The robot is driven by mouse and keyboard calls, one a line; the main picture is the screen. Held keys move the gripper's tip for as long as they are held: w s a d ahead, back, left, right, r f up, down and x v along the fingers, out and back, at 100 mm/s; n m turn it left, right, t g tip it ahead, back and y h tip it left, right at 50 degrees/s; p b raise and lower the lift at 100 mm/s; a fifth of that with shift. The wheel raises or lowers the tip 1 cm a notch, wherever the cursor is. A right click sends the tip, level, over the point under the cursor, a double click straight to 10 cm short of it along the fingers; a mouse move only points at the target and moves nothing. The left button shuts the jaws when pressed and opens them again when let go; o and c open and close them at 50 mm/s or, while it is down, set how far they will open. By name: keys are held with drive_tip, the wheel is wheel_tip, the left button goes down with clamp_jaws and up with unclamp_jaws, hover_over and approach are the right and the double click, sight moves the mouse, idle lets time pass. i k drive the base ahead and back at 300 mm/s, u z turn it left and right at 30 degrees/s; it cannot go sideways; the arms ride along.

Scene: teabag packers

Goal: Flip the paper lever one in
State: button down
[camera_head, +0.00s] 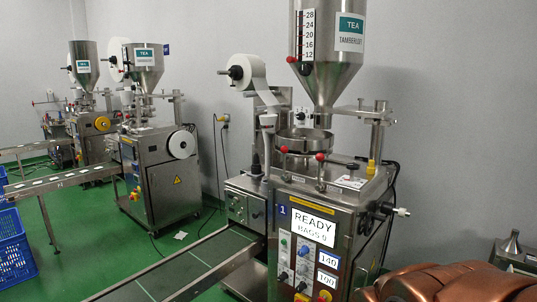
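The nearest teabag packer (330,215) bears a blue number 1 and a lit screen (314,226) reading READY, BAGS 0. I cannot tell which is the paper lever or which way is in. A paper roll (250,71) hangs at the machine's upper left, with a strip running down from it. My gripper is not in view. Copper-coloured parts at the lower right appear to be my arm.
A hopper (327,75) labelled TEA rises above packer one. A conveyor (190,268) runs to the lower left. More packers (160,165) stand behind, left. A blue crate (14,250) sits at the left edge.

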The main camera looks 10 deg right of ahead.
sight(284, 149)
drive_tip(key=u, duration=0.55)
drive_tip(key=i, duration=0.95)
drive_tip(key=u, duration=0.25)
